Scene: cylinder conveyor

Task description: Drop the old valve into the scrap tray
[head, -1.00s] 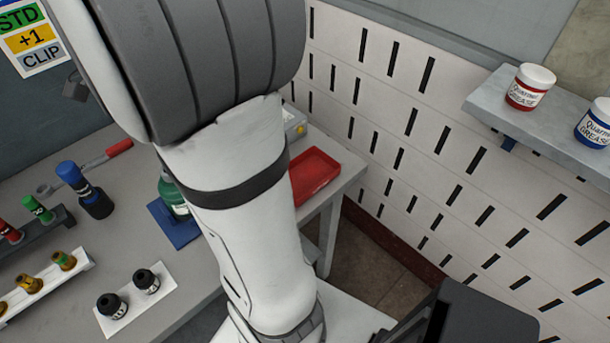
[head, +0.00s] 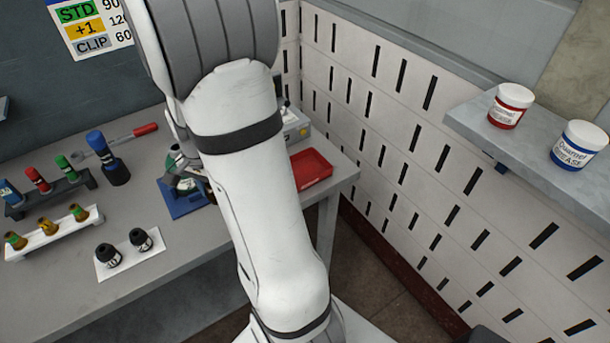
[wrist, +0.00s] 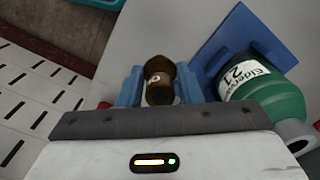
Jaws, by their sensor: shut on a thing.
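In the wrist view my gripper (wrist: 159,76) has its two blue fingers shut on a brown, brass-coloured valve (wrist: 160,84) with a pale label. The valve is apart from the green cylinder (wrist: 262,92), which shows to its right against a blue stand (wrist: 222,50). In the head view the end of my arm is over the bench by the blue stand (head: 178,207), and the arm partly hides that area. The red tray (head: 312,168), which looks like the scrap tray, lies on the bench to the right of my arm.
On the bench (head: 60,285) at left are a rack of coloured bottles (head: 68,188), a white rack of brass valves (head: 50,236) and a white plate with two black knobs (head: 108,272). A slotted wall (head: 400,150) bounds the right side. A shelf (head: 470,118) holds two grease tubs.

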